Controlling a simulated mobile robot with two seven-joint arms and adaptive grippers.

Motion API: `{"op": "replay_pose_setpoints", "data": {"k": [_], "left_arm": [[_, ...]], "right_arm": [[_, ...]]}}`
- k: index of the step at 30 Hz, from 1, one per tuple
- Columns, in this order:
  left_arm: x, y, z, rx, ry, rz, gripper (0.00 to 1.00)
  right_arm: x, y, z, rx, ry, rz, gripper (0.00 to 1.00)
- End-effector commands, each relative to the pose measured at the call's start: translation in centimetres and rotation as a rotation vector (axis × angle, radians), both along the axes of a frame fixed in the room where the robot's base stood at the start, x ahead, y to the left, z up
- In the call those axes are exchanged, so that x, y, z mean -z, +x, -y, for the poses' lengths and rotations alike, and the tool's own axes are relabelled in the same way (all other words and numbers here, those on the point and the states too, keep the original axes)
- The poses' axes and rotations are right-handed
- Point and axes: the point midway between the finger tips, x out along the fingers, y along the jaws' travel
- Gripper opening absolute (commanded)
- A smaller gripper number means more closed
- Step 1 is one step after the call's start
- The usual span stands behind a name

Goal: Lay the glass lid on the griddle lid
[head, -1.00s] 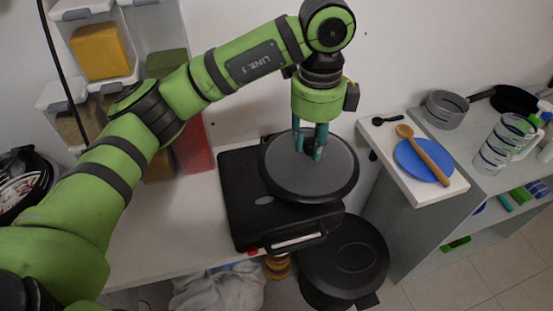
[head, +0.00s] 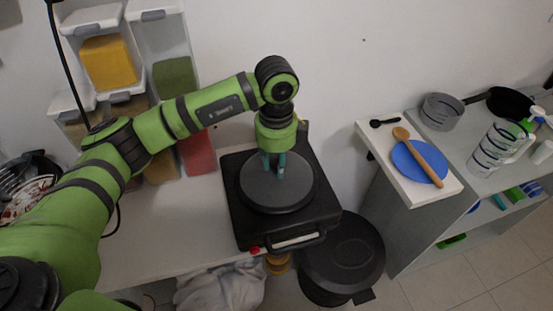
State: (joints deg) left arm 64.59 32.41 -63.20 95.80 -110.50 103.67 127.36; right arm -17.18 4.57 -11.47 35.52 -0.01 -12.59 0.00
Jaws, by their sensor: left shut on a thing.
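The glass lid (head: 290,197) is a dark grey round disc with a black rim. It shows flat over the black griddle lid (head: 323,208), within its outline; I cannot tell whether the two touch. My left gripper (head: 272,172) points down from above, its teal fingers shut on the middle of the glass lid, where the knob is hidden. The griddle lid is square, with a front handle (head: 298,241) and a red knob at its front left, on the white counter. My right gripper is not in view.
Spice dispensers (head: 112,62) stand at the back left. A black bin (head: 345,255) stands on the floor right of the counter. A white shelf at the right holds a blue plate (head: 408,160) with a wooden spoon (head: 430,166).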

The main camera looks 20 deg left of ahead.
Motion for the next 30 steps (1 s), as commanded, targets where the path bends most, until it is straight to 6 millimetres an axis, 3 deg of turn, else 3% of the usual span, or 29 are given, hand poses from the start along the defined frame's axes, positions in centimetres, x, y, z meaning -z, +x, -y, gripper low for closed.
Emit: {"op": "replay_pose_setpoints", "data": {"k": [4, 5, 6, 7, 20, 23, 30], "left_arm": [[0.3, 0.0, 0.0, 0.0, 0.0, 0.001, 0.0], [0.4, 0.0, 0.0, 0.0, 0.0, 0.0, 0.33], [0.3, 0.0, 0.0, 0.0, 0.0, 0.0, 0.49], [0.2, 0.0, 0.0, 0.0, 0.0, 0.0, 0.53], [-0.4, 0.1, 0.1, 0.0, -0.001, 0.003, 0.53], [-1.8, 0.1, 0.1, 0.0, -0.002, 0.006, 0.53], [-7.1, 0.1, 0.1, 0.0, -0.002, 0.008, 0.53]], "right_arm": [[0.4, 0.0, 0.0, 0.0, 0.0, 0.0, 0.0], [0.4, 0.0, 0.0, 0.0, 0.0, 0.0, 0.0], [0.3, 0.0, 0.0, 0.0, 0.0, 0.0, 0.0], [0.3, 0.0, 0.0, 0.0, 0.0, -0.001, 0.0], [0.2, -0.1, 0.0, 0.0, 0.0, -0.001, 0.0], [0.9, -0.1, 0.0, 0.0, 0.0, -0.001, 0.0], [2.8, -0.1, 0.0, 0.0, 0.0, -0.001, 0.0]]}}
